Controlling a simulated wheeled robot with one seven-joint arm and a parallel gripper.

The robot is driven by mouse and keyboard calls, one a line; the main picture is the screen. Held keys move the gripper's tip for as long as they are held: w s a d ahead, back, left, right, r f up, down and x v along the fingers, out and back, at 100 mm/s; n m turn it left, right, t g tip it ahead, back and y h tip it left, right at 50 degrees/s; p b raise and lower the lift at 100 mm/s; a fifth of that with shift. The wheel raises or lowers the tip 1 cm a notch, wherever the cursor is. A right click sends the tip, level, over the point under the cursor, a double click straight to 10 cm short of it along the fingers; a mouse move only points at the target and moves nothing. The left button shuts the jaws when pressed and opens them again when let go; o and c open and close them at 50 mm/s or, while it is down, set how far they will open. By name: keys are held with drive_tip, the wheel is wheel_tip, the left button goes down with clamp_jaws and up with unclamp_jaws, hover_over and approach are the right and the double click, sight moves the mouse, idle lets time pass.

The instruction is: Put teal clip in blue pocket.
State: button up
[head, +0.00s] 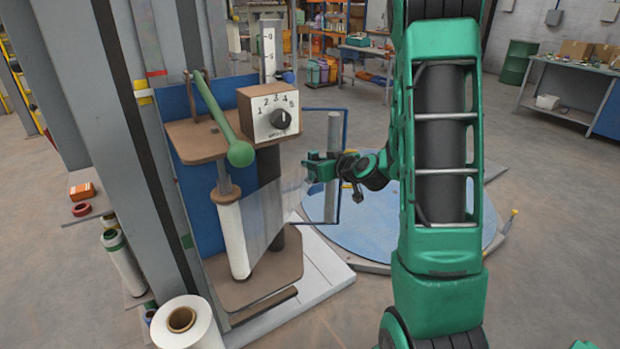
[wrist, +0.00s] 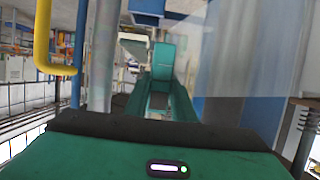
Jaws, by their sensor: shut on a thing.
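My gripper (head: 318,168) is in front of the film machine, right of its white roll, with its fingers pointing left. In the wrist view its green fingers (wrist: 157,95) are closed around a teal block (wrist: 162,60), which looks like the teal clip. In the head view the clip is hard to tell from the green gripper. A clear film sheet (head: 268,215) stretches from the white roll (head: 232,235) toward my gripper; I cannot tell whether they touch. I cannot clearly make out a blue pocket; a blue panel (head: 198,205) stands behind the roll.
A dial box (head: 268,110) and a green-knobbed lever (head: 238,152) sit above the roll. A blue frame (head: 345,170) stands close beside my gripper, over a round blue turntable (head: 375,228). A grey column (head: 110,120) is at left. Open floor lies to the right.

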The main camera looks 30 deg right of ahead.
drive_tip(key=shift+w+d+f, duration=0.6)
drive_tip(key=shift+w+f, duration=0.45)
drive_tip(key=shift+f, duration=0.35)
drive_tip(key=shift+w+d+f, duration=0.55)
drive_tip(key=shift+w+f, duration=0.55)
drive_tip(key=shift+f, duration=0.3)
drive_tip(key=shift+w+d+f, duration=0.6)
drive_tip(key=shift+w+f, duration=0.45)
drive_tip(key=shift+f, duration=0.35)
drive_tip(key=o, duration=0.8)
